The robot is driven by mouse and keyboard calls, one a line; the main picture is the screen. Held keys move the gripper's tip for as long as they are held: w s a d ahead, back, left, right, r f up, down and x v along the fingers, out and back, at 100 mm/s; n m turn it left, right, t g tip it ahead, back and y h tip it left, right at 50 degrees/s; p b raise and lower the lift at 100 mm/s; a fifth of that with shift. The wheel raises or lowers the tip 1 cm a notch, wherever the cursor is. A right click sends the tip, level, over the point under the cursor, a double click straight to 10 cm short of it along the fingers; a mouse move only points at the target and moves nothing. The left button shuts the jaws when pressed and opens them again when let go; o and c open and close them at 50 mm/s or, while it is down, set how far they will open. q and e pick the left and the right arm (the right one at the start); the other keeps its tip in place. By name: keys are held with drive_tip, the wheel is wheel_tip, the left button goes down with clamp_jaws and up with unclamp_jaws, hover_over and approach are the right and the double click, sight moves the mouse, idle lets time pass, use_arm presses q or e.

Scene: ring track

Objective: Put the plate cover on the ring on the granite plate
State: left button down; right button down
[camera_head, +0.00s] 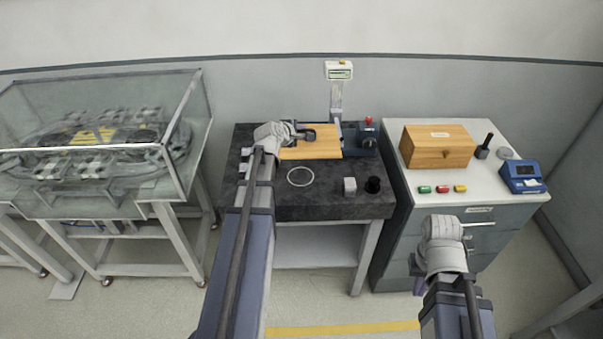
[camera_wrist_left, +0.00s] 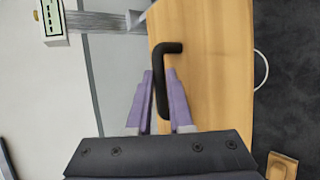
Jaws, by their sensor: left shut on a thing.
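The plate cover (camera_head: 312,151) is a flat wooden board with a black handle, at the back of the dark granite plate (camera_head: 330,205). My left gripper (camera_head: 303,133) is shut on the handle (camera_wrist_left: 163,84); the board (camera_wrist_left: 205,95) fills the middle of the left wrist view. Whether the board rests or hangs slightly above the granite, I cannot tell. The thin pale ring (camera_head: 300,177) lies on the granite in front of the board, uncovered. Part of it shows past the board's edge in the left wrist view (camera_wrist_left: 264,68). My right gripper (camera_head: 418,284) is low at the right, mostly hidden by its wrist.
A metal block (camera_head: 349,186) and a black cup (camera_head: 373,185) stand right of the ring. A post with a display (camera_head: 339,70) and a blue device (camera_head: 360,140) stand behind. A cabinet with a wooden box (camera_head: 438,147) is to the right; a glass case (camera_head: 100,130) is left.

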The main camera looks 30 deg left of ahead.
use_arm(q)
wheel_tip(320, 180, down, 12)
drive_tip(key=b, duration=1.1)
wheel_tip(320, 180, down, 4)
drive_tip(key=b, duration=0.4)
drive_tip(key=shift+f, duration=0.2)
drive_tip(key=shift+f+b, duration=0.2)
drive_tip(key=shift+b, duration=0.2)
drive_tip(key=c, duration=0.8)
unclamp_jaws()
drive_tip(key=shift+r, duration=0.15)
